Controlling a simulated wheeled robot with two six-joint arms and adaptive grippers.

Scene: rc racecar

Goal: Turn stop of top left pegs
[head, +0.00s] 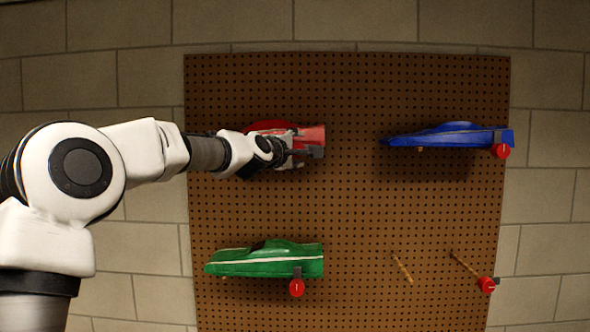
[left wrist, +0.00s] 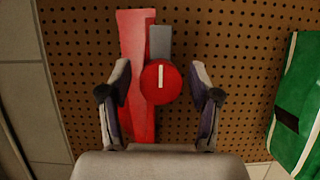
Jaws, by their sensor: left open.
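The red car (head: 311,134) hangs at the top left of the pegboard, partly hidden behind my left arm. In the left wrist view the red car (left wrist: 133,42) runs up the picture, with a grey block (left wrist: 160,42) beside it. A round red stop (left wrist: 160,82) with a white line sits at the end of this block. The line runs up and down in that view. My left gripper (head: 296,152) is open in front of the stop. In the left wrist view its two fingers (left wrist: 161,78) are on either side of the stop, with visible gaps. My right gripper is out of view.
A blue car (head: 440,138) with a red stop (head: 501,151) hangs at top right. A green car (head: 262,262) with a red stop (head: 297,288) hangs at lower left. Bare pegs (head: 402,268) stick out at lower right, one with a red stop (head: 486,285). The pegboard's middle (head: 365,210) is clear.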

